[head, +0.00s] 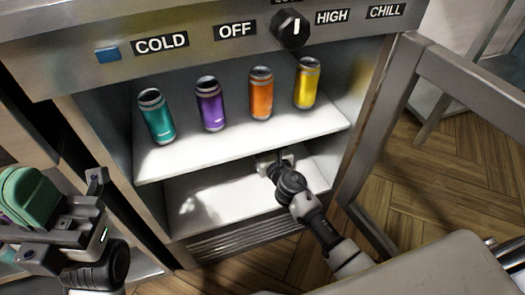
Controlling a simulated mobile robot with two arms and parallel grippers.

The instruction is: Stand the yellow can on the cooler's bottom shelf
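The yellow can (307,84) stands upright at the right end of the cooler's upper shelf (190,152). The cooler's bottom shelf (225,203) is white and shows no can on its visible part. My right gripper (277,161) reaches into the lower compartment, below the upper shelf and apart from the yellow can. Its fingers are small and dark, and I cannot tell whether they are open. My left gripper (62,222) is at the lower left, outside the cooler, with its fingers apart and away from the cans.
A teal can (157,116), a purple can (210,104) and an orange can (261,93) share the upper shelf. The cooler's door (462,92) stands open at the right. A knob (291,28) sits on the top panel.

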